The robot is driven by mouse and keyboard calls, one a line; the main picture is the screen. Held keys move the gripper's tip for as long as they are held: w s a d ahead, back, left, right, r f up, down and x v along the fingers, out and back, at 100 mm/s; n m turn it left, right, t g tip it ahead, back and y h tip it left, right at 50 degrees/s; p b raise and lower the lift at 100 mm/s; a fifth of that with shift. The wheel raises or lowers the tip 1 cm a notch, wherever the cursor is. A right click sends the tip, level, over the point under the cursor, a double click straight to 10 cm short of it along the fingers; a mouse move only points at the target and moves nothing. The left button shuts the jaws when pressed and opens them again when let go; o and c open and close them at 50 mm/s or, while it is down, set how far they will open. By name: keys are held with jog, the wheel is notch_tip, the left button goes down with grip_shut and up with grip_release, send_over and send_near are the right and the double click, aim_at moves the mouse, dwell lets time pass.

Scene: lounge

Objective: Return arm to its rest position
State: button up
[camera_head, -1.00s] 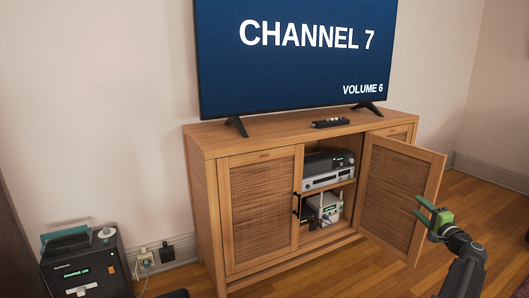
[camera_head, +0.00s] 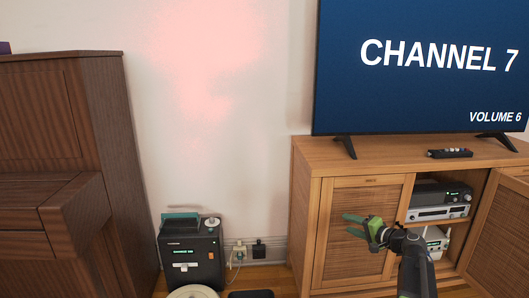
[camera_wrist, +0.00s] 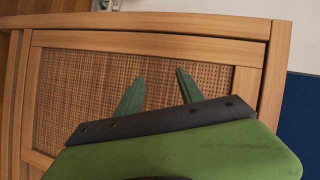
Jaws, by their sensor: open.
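My gripper (camera_head: 354,225) is open and empty, its green fingers spread in front of the left door of the wooden TV cabinet (camera_head: 336,157) in the head view. My dark arm reaches up to it from the lower right. In the wrist view, the two fingertips (camera_wrist: 158,85) point at the woven door panel (camera_wrist: 80,90). I cannot tell the exact gap between the fingers and the door.
The cabinet's right door (camera_head: 500,235) stands open beside shelves with electronic boxes (camera_head: 438,213). A TV (camera_head: 420,70) and a remote (camera_head: 450,153) are on top. A black device (camera_head: 192,250) stands left of the cabinet, near a wooden piano-like cabinet (camera_head: 45,150) and a wall outlet (camera_head: 240,250).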

jog(key=s+a+f+n+g+p, duration=0.1)
jog(key=s+a+f+n+g, duration=0.1)
jog(key=a, duration=0.7)
jog(key=s+a+f+n+g+p, duration=0.1)
jog(key=s+a+f+n+g, duration=0.15)
jog(key=a, duration=0.65)
jog(key=s+a+f+n+g+p, duration=0.1)
jog(key=a+n+g, duration=0.15)
jog(key=a, duration=0.65)
jog(key=s+a+f+n+g+h+p, duration=0.1)
jog(key=s+a+f+n+g, duration=0.15)
jog(key=s+a+f, duration=0.35)
jog(key=s+d+g+h, duration=0.3)
jog(key=s+d, duration=0.1)
jog(key=s, duration=0.2)
jog(key=s+d+f+g+h, duration=0.1)
jog(key=s+d+h, duration=0.2)
jog(key=s+d, duration=0.3)
notch_tip(320, 180, up, 38)
jog(key=w+p, duration=0.1)
jog(key=p, duration=3.7)
jog(key=shift+w+f, duration=0.2)
jog(key=shift+w, duration=0.1)
